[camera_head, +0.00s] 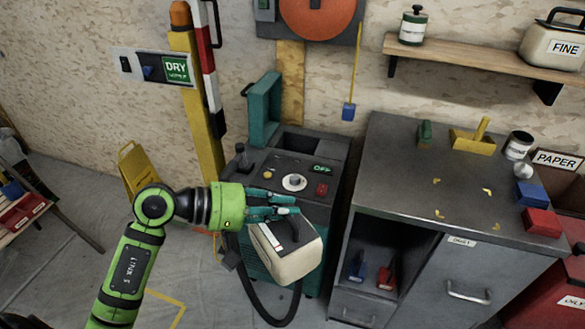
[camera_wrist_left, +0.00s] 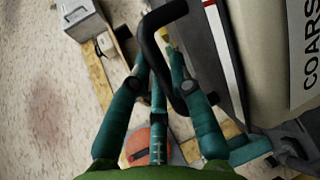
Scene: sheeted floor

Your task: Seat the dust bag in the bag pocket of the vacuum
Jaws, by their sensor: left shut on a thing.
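The cream dust bag (camera_head: 290,258) hangs from my left gripper (camera_head: 288,207), which is shut on its black handle (camera_wrist_left: 165,45). In the left wrist view the bag (camera_wrist_left: 268,60) carries the letters "COARS", cut off by the frame edge. In the head view the bag is tilted, in front of the vacuum (camera_head: 280,182), hiding part of its teal front. The bag pocket (camera_head: 302,145) is a dark recess in the vacuum's top, behind the control panel. The teal lid (camera_head: 263,112) stands up open at its left. My right gripper is not in view.
A grey cabinet (camera_head: 405,160) stands right of the vacuum, with a yellow-handled block and yellow corner marks on top. A second bag marked "FINE" (camera_head: 548,45) sits on the wall shelf (camera_head: 470,55). A yellow post (camera_head: 203,130) rises left of the vacuum. A black hose (camera_head: 262,305) hangs in front.

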